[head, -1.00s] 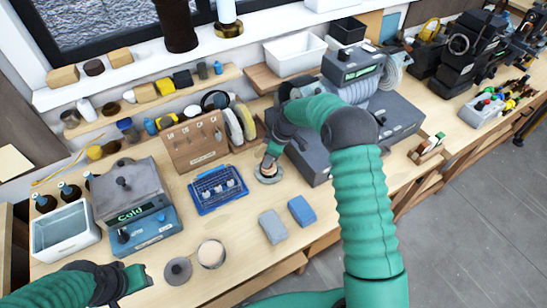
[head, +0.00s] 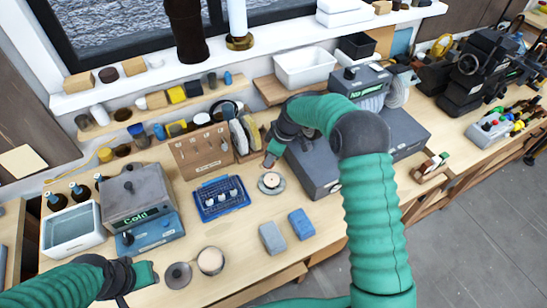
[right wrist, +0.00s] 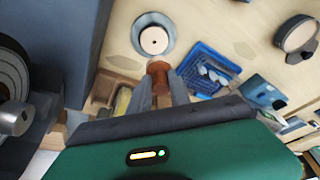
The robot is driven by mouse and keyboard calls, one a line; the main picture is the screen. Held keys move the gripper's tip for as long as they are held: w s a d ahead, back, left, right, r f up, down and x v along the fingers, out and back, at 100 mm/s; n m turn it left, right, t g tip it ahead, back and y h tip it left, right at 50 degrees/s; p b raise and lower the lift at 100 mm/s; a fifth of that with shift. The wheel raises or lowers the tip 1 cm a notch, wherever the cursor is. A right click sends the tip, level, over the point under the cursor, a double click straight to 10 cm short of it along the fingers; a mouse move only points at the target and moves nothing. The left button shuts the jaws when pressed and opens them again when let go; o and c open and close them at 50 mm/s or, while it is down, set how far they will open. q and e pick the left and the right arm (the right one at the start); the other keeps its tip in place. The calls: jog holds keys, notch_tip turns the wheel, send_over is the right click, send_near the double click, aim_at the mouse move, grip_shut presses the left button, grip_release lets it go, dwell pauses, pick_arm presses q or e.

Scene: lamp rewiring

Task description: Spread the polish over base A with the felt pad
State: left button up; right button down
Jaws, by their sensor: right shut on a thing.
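A round grey disc with a pale cream centre (head: 271,182), which I take for base A, lies flat on the bench; it also shows in the right wrist view (right wrist: 154,38). My right gripper (head: 269,159) is just behind it in the head view. In the right wrist view the gripper (right wrist: 160,88) is shut on a small reddish-brown piece (right wrist: 158,69), apparently the felt pad, whose tip is close to the disc's rim. Its underside is hidden. My left gripper (head: 125,285) is low at the left, its finger gap unclear.
A blue tray (head: 221,198) with small parts lies left of the disc. A round tin (head: 210,261) and a grey lid-like disc (head: 178,275) are nearer. Grey (head: 272,238) and blue (head: 301,224) blocks lie in front. A grey machine (head: 313,170) stands right of the disc.

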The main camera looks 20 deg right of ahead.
jog(key=shift+a, duration=0.1)
jog(key=shift+s+r, duration=0.1)
jog(key=shift+r, duration=0.1)
jog(key=s+r+p, duration=0.2)
jog(key=s+r, duration=0.2)
jog(key=s, duration=0.2)
jog(key=shift+d+r, duration=0.25)
jog(key=shift+r, duration=0.1)
jog(key=shift+w, duration=0.1)
